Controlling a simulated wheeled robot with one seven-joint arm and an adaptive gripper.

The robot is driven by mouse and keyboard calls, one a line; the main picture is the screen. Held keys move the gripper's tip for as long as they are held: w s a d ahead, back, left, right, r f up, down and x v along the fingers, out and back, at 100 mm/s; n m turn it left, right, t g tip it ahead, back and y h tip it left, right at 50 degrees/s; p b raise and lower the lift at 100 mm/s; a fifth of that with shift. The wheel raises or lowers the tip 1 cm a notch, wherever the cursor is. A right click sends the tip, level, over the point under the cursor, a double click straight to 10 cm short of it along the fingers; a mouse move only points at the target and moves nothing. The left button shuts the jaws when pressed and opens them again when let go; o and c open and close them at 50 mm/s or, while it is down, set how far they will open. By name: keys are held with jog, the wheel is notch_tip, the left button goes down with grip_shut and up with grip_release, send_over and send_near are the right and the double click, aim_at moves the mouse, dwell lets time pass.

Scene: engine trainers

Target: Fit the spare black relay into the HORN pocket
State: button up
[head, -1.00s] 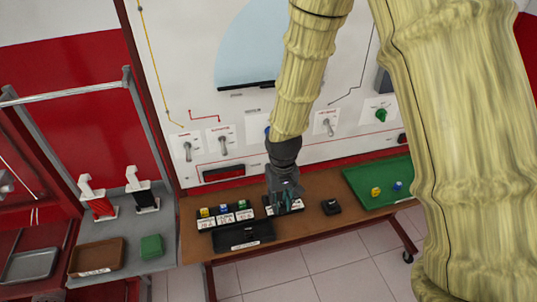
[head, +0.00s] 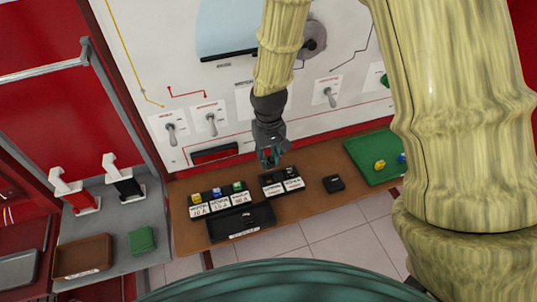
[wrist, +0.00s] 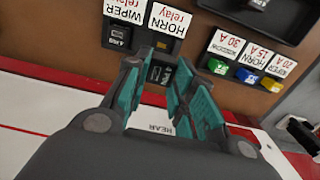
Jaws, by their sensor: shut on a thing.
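My gripper (head: 269,157) hangs just behind and above the black relay holder (head: 267,194), apart from it. In the wrist view its teal fingers (wrist: 160,68) are shut on the spare black relay (wrist: 160,73), mostly hidden between them, with small white marks on it. The HORN relay label (wrist: 168,20) lies just beyond the fingertips.
A fuse holder (head: 192,213) with yellow, blue and green fuses stands left of the relay holder. A black tray (head: 240,222) lies in front. A small black block (head: 333,183) and a green tray (head: 372,158) are to the right. The switch panel (head: 285,118) rises behind.

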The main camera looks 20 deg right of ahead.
aim_at(269, 167)
jog(key=shift+f+b, duration=1.35)
jog(key=shift+f, duration=1.1)
jog(key=shift+s+p, duration=0.1)
jog(key=shift+p, duration=0.45)
jog(key=shift+f, duration=1.25)
dwell(0.7)
jog(key=o, duration=1)
jog(key=shift+c, duration=0.2)
jog(key=shift+o, duration=0.2)
jog(key=o, duration=0.5)
jog(key=shift+c, duration=0.2)
